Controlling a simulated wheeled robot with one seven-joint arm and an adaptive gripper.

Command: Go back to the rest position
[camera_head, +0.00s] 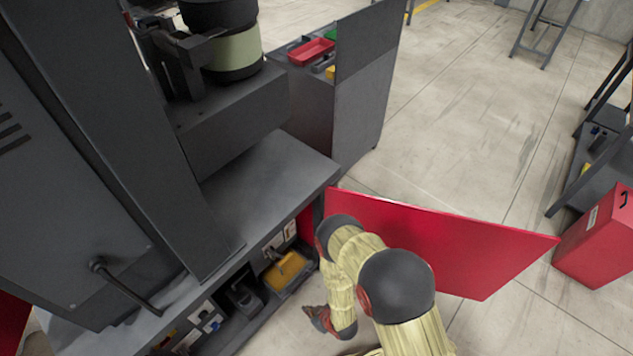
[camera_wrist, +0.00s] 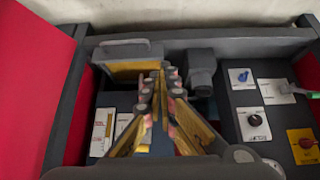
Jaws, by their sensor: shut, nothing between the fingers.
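My gripper (camera_wrist: 161,78) is shut and empty, its fingertips together in the middle of the wrist view. It points into an open lower cabinet compartment with dark grey walls (camera_wrist: 72,90). I cannot tell there whether the fingers touch anything.
A red cabinet door (camera_head: 450,240) stands open to the right of my arm. A knob panel (camera_wrist: 253,122), a blue switch panel (camera_wrist: 240,78) and a red button on yellow (camera_wrist: 305,143) are at the right. A red box (camera_head: 597,240) stands farther right; the floor (camera_head: 460,130) behind is clear.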

